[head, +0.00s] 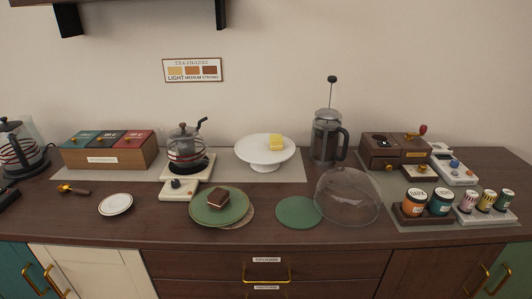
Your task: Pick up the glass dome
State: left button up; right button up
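The clear glass dome (347,197) sits on the brown counter, right of the middle in the head view. Its left edge overlaps a flat round green disc (298,212) in the picture. Whether it touches the disc I cannot tell. Inside the dome I see no object. Neither my left nor my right gripper is in view.
A French press (326,137) stands close behind the dome. A white cake stand (265,153) with a yellow cake piece is at its left. A green plate (219,207) holds a brown cake piece. Jars in a wooden holder (422,214) stand to the right. The counter front (270,237) is clear.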

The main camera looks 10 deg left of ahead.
aim_at(344, 197)
jog(key=l+u, duration=0.1)
jog(key=u, duration=0.3)
jog(key=l+u, duration=0.1)
jog(key=u, duration=0.3)
jog(key=l+u, duration=0.1)
jog(key=u, duration=0.3)
jog(key=k+l+u, duration=0.1)
jog(key=l+u, duration=0.2)
jog(key=k+l+u, duration=0.1)
jog(key=l+u, duration=0.25)
jog(key=k+l+u, duration=0.1)
jog(key=l, duration=0.3)
jog(key=k+l+u, duration=0.15)
jog(key=k+l, duration=0.25)
jog(key=l, duration=0.45)
jog(key=i, duration=0.25)
